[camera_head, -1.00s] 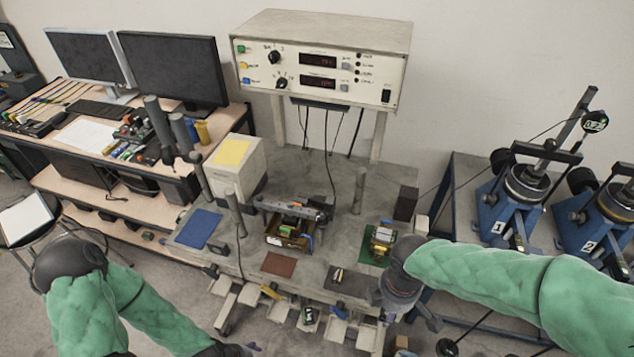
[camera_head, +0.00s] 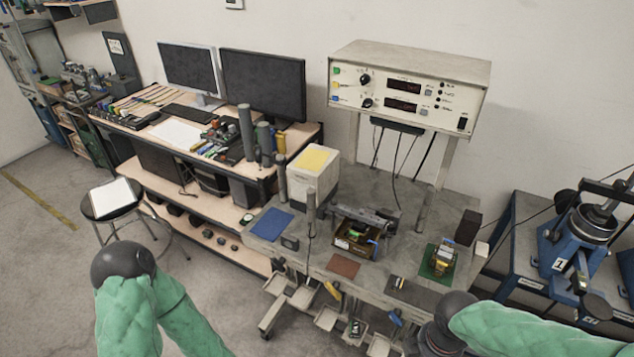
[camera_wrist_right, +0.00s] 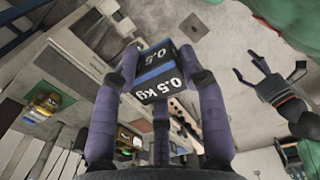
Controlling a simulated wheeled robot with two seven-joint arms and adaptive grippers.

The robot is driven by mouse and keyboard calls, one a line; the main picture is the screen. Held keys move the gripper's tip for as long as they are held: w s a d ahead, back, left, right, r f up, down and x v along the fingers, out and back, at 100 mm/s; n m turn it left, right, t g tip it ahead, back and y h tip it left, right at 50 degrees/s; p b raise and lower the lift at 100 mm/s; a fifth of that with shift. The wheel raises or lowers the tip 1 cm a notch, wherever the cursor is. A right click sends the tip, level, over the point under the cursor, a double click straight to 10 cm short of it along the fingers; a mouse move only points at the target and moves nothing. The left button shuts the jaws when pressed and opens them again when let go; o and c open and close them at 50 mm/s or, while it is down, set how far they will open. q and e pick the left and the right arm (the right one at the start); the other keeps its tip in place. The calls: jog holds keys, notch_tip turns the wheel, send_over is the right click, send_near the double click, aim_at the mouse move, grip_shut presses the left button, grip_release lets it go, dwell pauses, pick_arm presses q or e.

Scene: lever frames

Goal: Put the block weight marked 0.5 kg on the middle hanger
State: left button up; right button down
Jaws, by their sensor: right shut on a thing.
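The black block weight (camera_wrist_right: 160,73) with a blue band reads "0.5 kg" in the right wrist view. My right gripper (camera_wrist_right: 160,80) is shut on it, its purple-grey fingers around the block. In the head view my right arm comes in at the lower right and its fingers are out of the picture. My left gripper (camera_wrist_right: 277,75) shows at the right of the right wrist view, fingers spread and empty; in the head view only its arm shows. A blue lever frame marked 1 (camera_head: 562,250) stands at the right in the head view. I cannot make out the middle hanger.
A grey bench (camera_head: 400,205) carries a control box (camera_head: 410,85), a blue mat (camera_head: 271,224) and small devices. White pedal-like plates (camera_head: 327,318) stick out below its front edge. A stool (camera_head: 112,200) stands at left on open floor.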

jog(key=shift+a+f, duration=0.2)
jog(key=shift+a, duration=0.1)
jog(key=w+a+f+m+b, duration=0.3)
jog(key=w+f+m+b, duration=0.2)
jog(key=w+f, duration=0.4)
jog(key=w+a+f+m+b, duration=0.2)
jog(key=w+f+m+b, duration=0.3)
jog(key=w+f, duration=0.4)
jog(key=shift+w+a+f+m+b, duration=0.15)
jog(key=shift+w+a+m+b, duration=0.25)
jog(key=shift+w+m, duration=0.5)
